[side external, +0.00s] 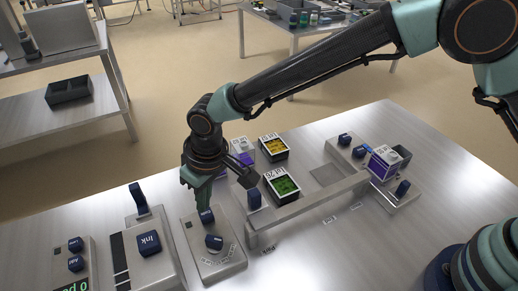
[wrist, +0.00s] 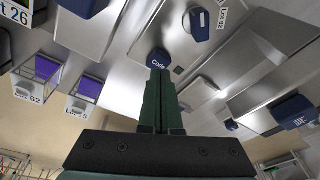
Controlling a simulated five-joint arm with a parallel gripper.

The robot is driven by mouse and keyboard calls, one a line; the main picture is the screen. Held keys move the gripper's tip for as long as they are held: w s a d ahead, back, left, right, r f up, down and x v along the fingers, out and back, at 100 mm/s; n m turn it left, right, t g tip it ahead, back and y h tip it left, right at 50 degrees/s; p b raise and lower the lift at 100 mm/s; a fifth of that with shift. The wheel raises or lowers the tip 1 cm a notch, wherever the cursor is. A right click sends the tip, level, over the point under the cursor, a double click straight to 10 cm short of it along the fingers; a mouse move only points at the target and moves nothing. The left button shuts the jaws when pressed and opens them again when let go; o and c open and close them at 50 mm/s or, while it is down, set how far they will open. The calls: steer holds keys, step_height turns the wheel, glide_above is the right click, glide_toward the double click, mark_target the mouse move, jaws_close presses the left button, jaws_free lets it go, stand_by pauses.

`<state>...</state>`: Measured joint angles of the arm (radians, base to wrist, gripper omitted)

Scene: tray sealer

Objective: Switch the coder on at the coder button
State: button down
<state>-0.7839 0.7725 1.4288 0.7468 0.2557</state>
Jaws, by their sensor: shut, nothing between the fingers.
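The coder button (wrist: 158,59), a dark blue block lettered "Code", is at the centre of the wrist view, directly beyond my fingertips. In the side external view a blue button (side external: 207,216) sits on the upper part of a grey control box (side external: 228,264), with a blue knob (side external: 214,242) and a printed scale below it. My gripper (side external: 204,205) points down over that button, its green fingers closed together and empty. In the wrist view the closed fingers (wrist: 158,76) reach the button's near edge. I cannot tell whether they touch or press it.
A box lettered "Ink" (side external: 149,243) stands left of the coder's box. A raised metal rail (side external: 310,209) runs to its right. Trays with green (side external: 283,187) and yellow (side external: 273,147) contents lie behind the rail.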

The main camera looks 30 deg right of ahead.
steer(key=shift+f, duration=0.1)
stand_by(0.5)
steer(key=shift+f, duration=0.95)
steer(key=shift+r, duration=1.05)
step_height(320, 180, up, 12)
stand_by(0.5)
